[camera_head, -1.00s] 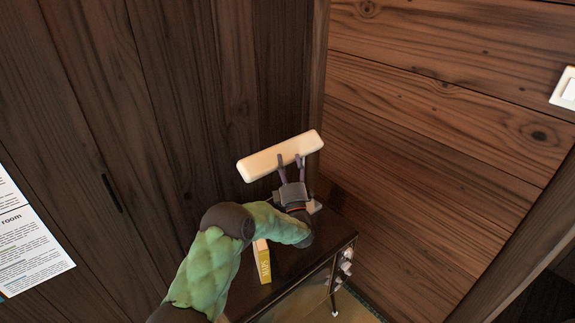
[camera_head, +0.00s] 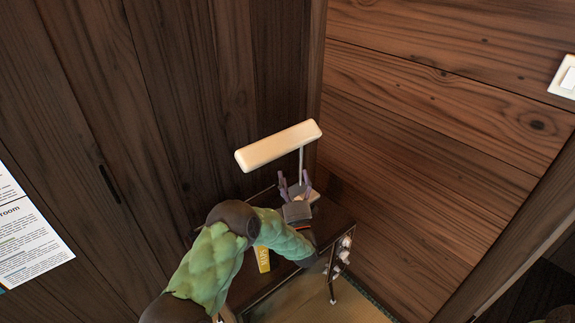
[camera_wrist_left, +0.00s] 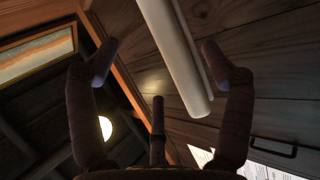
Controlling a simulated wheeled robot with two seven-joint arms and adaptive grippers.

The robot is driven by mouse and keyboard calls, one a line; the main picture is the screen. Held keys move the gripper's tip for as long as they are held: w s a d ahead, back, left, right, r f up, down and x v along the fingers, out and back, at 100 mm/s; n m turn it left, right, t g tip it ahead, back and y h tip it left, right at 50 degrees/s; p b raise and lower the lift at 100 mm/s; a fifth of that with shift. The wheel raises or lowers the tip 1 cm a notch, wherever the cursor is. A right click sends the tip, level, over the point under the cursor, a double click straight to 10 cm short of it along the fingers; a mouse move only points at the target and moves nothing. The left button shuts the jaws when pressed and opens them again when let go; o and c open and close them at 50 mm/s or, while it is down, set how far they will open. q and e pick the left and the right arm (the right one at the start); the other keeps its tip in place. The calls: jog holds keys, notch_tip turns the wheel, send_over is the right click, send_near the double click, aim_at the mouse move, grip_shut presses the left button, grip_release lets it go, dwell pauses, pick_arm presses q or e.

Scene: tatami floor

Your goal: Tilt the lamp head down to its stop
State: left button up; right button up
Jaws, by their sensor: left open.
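The lamp has a long cream-white bar-shaped head (camera_head: 278,146) on a thin upright pole (camera_head: 301,163), above a dark cabinet top. The head slants up to the right in the head view. My left gripper (camera_head: 294,176) is open and empty, its fingers pointing up just below the head, beside the pole and apart from the head. In the left wrist view the lamp head (camera_wrist_left: 175,55) runs between the open fingers of my gripper (camera_wrist_left: 157,52), beyond their tips. The lamp base is partly hidden by my gripper. My right gripper is not in view.
The dark cabinet (camera_head: 336,225) stands in the corner between two wooden walls. A yellow book (camera_head: 263,260) lies on it close to my left forearm. Small knobs (camera_head: 343,250) line its right side. A white switch (camera_head: 566,77) is on the right wall.

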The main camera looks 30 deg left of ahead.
pick_arm(q)
jog(key=shift+v, duration=1.6)
jog(key=shift+f, duration=0.1)
